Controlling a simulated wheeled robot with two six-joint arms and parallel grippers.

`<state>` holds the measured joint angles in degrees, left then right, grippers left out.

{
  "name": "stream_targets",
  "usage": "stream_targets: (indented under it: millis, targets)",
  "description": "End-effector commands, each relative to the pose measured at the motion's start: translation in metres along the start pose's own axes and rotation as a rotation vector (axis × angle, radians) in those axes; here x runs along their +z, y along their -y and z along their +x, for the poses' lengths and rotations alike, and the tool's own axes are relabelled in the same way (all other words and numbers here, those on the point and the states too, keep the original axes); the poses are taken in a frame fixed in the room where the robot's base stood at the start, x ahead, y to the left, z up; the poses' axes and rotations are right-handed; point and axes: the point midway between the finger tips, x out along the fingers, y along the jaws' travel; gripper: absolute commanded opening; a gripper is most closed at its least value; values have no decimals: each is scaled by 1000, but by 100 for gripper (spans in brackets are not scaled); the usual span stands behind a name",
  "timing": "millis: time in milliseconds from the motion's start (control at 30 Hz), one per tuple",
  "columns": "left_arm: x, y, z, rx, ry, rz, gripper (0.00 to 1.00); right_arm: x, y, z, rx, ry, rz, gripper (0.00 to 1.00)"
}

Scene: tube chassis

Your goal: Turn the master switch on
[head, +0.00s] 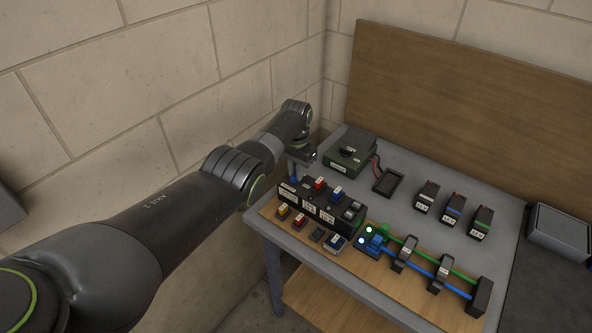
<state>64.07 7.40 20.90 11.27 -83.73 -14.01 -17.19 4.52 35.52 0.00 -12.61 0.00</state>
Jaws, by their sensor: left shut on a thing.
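My left gripper (298,165) is over the left end of the black rack (318,207) on the grey table. It is shut on a small blue part (294,180) at that end; the hold is small and partly hidden. The rack carries red, blue and grey modules and white labels. A blue unit (375,241) with bright white-green lights sits right of the rack, joined to blue and green tubes. I cannot tell which part is the master switch. My right gripper is not in view.
Several small labelled packs (454,207) stand at the right. Loose coloured modules (299,221) lie on the wooden board in front. Walls (150,90) close in the left side.

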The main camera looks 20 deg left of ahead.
Motion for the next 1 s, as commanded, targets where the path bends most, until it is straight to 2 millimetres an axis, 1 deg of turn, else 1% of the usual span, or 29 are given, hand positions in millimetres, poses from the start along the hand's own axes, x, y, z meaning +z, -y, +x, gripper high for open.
stream_targets:
  millis: [33,267,300,433,767,867,1000]
  targets:
    - [-1,1,-2,-3,-5,-3,0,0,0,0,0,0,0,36]
    - [-2,1,-2,-3,-5,-3,0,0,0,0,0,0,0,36]
    - [-2,1,-2,-3,-5,-3,18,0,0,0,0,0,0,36]
    - [-1,1,-2,-2,-4,-2,35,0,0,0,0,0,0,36]
    - [-1,0,-2,0,-2,0,36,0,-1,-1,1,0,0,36]
    - [-1,0,-8,0,-2,0,36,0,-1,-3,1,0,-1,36]
    - [-1,0,-25,-1,-4,0,36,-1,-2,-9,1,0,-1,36]
